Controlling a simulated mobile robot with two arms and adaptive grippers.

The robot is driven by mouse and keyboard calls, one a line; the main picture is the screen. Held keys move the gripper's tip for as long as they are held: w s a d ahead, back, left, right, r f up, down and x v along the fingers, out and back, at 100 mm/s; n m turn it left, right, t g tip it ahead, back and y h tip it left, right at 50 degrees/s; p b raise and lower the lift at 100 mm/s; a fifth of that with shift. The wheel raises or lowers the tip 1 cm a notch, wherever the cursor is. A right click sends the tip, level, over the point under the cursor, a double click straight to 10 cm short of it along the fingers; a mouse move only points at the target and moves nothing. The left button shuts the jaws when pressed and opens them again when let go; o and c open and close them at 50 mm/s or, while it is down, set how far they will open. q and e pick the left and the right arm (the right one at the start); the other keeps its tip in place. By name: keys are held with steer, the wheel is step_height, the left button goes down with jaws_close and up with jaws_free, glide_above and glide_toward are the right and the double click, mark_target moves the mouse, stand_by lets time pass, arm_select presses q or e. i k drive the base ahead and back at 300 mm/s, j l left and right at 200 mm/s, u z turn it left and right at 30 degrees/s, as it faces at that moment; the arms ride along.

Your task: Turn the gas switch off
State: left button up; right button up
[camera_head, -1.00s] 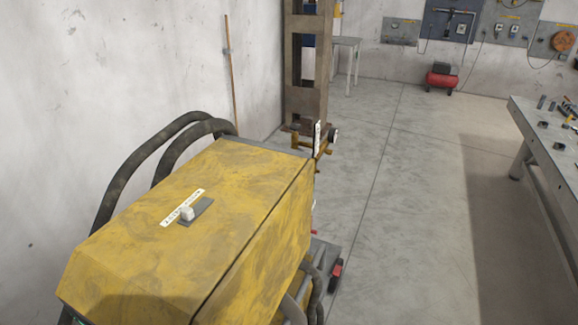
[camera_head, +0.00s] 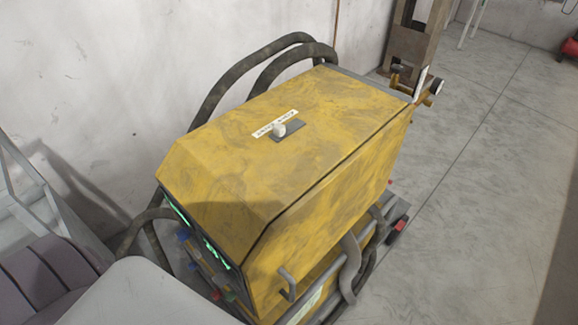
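A white switch knob (camera_head: 279,129) sits on a small grey plate on top of the yellow machine (camera_head: 330,120). A white label strip (camera_head: 275,122) with dark print, too small to read, lies beside it. I cannot tell from the knob which position the switch is in. The machine's front panel, with green displays and coloured knobs (camera_head: 215,255), shows at a steep angle. Neither of my grippers is in view.
Dark hoses (camera_head: 245,75) arch behind the machine along the wall. A rusty steel column (camera_head: 415,50) stands past its far end. A grey frame with purple slats (camera_head: 50,275) is at the lower left. The floor on the right (camera_head: 490,180) is clear.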

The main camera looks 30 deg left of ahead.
mark_target(230, 296)
steer(key=k+u, duration=0.15)
steer(key=u, duration=1.35)
